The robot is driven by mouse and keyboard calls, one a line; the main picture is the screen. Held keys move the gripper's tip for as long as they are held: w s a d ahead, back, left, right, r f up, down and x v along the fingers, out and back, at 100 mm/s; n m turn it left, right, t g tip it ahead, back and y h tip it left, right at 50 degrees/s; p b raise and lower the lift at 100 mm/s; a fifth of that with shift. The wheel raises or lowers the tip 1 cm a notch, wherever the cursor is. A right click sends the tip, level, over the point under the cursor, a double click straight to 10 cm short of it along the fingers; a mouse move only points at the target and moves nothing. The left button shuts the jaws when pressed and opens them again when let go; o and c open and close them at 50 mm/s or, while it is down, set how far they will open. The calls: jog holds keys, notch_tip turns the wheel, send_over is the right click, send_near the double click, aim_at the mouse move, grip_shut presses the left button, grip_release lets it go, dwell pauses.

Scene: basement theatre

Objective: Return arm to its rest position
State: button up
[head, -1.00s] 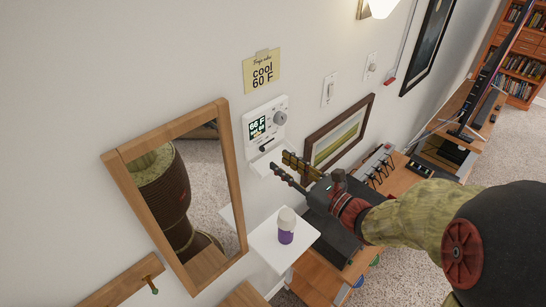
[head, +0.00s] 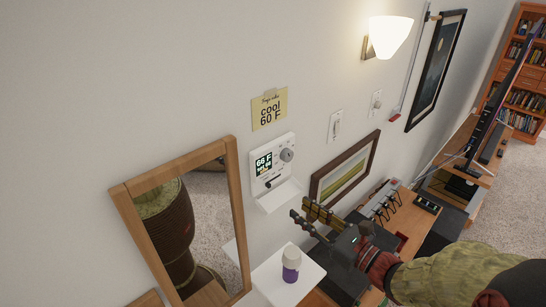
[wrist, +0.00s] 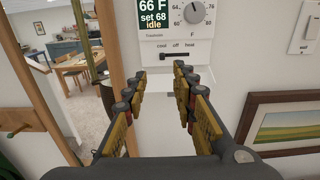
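My gripper (head: 300,209) is open and empty, its two yellow-and-dark fingers spread apart. In the head view it is in front of the wall, below and right of the white thermostat (head: 272,161). In the wrist view my gripper (wrist: 159,72) points toward the thermostat (wrist: 176,28), with its fingertips below the lower part of the panel. The display reads 66 F, set 68, idle. A dial is to the right of the display, and a slider with cool, off and heat labels is below. I cannot tell the exact gap to the wall.
A wood-framed mirror (head: 236,190) is left of the thermostat. A small white shelf (head: 305,283) holds a purple-and-white bottle (head: 291,264) below my gripper. A landscape picture (head: 345,170) and a wood cabinet (head: 410,225) are to the right. A "cool 60 F" note (head: 269,109) is above.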

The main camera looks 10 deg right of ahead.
jog(key=s+a+f+n+g+b, duration=0.2)
jog(key=s+a+f+n+g, duration=0.1)
jog(key=s+f+n+g, duration=0.35)
jog(key=s+a+f+n+g+b, duration=0.2)
jog(key=s+a+f+n+g, duration=0.25)
jog(key=s+f+n, duration=0.3)
jog(key=s+d+f+n+h+b, duration=0.1)
jog(key=d+f+n+h+b, duration=0.2)
jog(key=n+b, duration=0.5)
jog(key=s+d+f+n+t+h+b, duration=0.1)
jog(key=s+d+f+n+h+b, duration=0.1)
jog(key=n+h+b, duration=0.4)
jog(key=shift+s+d+f+n+b, duration=0.2)
jog(key=shift+d+f+n+b, duration=0.6)
jog(key=shift+b, duration=1.45)
